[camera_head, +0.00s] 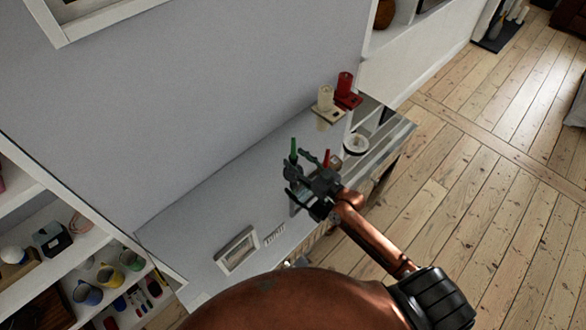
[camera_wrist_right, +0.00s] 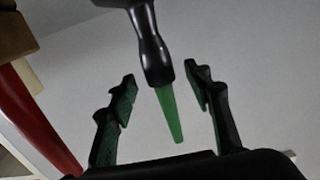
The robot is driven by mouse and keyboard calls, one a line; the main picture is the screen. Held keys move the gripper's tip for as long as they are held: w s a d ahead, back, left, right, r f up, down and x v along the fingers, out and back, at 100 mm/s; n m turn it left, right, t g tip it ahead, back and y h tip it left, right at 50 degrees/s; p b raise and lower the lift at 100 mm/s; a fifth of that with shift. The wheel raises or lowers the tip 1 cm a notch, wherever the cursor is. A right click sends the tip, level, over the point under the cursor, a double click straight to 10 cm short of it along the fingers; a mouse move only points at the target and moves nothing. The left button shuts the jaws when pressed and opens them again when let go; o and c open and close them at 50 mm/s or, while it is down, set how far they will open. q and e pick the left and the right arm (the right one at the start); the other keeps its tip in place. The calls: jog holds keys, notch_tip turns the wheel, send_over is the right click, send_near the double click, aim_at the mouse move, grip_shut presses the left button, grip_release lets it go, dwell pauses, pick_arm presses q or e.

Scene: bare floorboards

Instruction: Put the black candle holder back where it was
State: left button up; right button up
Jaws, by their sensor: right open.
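The black candle holder (camera_wrist_right: 150,45) carries a tapered green candle (camera_wrist_right: 168,112) in the right wrist view, where the candle points down the picture. In the head view the green candle (camera_head: 293,150) stands above the shelf top, and the holder is mostly lost among the dark gripper parts. My right gripper (camera_head: 308,164) is at this candle. In the right wrist view its jaws (camera_wrist_right: 163,92) are open, one finger on each side of the candle, with gaps visible on both sides. My left gripper is not in view.
A red taper (camera_head: 326,158) stands close to my right gripper. Thick cream (camera_head: 326,98) and red (camera_head: 345,85) candles stand at the back, with a white dish (camera_head: 356,145) nearby. The grey wall is behind.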

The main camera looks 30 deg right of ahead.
jog(key=shift+x, duration=0.85)
jog(key=shift+a, duration=0.1)
jog(key=c, duration=0.7)
grip_shut()
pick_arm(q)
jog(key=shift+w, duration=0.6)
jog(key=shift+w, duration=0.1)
pick_arm(e)
jog(key=shift+r, duration=0.1)
